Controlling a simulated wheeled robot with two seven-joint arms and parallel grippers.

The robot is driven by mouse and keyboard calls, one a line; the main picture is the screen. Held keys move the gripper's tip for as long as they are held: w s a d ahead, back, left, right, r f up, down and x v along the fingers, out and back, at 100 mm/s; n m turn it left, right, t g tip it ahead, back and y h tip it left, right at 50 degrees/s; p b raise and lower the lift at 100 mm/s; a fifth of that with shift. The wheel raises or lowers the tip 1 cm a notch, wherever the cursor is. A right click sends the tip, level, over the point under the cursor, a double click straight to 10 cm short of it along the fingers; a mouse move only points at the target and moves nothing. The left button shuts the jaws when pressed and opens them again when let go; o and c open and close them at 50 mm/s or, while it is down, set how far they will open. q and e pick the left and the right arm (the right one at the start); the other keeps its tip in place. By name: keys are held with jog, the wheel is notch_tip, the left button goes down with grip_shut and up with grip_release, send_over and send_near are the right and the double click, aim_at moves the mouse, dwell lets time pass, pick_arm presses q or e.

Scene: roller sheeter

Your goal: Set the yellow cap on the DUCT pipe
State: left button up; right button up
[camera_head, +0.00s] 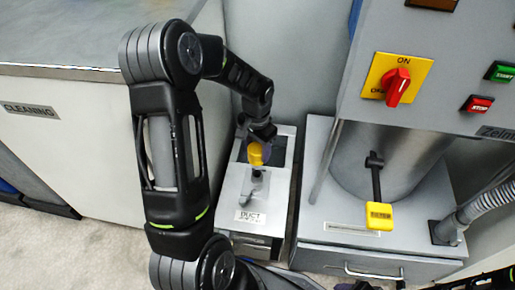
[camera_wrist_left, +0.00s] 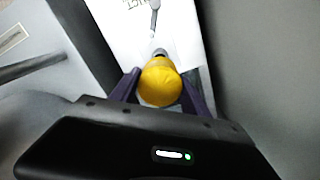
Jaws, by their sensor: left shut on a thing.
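The yellow cap (camera_head: 255,154) is held by my left gripper (camera_head: 262,145) over the box labelled DUCT (camera_head: 281,180). In the left wrist view the cap (camera_wrist_left: 160,82) sits between the two dark fingers of my left gripper (camera_wrist_left: 160,95), which are shut on it. A small grey pipe end (camera_wrist_left: 159,53) shows just beyond the cap in that view. I cannot tell whether cap and pipe touch. In the head view a grey fitting (camera_head: 257,178) stands on the box top just below the cap. My right gripper is not in view.
A grey machine with a red knob (camera_head: 397,87) on a yellow plate and a yellow-tipped lever (camera_head: 379,215) stands to the right. A ribbed hose (camera_head: 487,208) is at far right. A white cabinet marked CLEANING (camera_head: 60,140) is at left.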

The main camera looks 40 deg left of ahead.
pick_arm(q)
jog(key=b, duration=0.5)
send_over(257, 173)
notch_tip(257, 173, down, 6)
jog(key=shift+f, duration=0.25)
jog(key=shift+f+b, duration=0.55)
jog(key=shift+f, duration=0.1)
jog(key=shift+d+f, duration=0.1)
jog(key=shift+f, duration=0.05)
dwell(0.4)
jog(key=shift+f, duration=0.25)
jog(key=shift+f+b, duration=0.35)
jog(key=shift+f, duration=0.1)
jog(key=shift+f, duration=0.25)
dwell(0.3)
jog(key=shift+f+b, duration=0.45)
jog(key=shift+f+b, duration=0.55)
jog(key=shift+f, duration=0.35)
dwell(0.8)
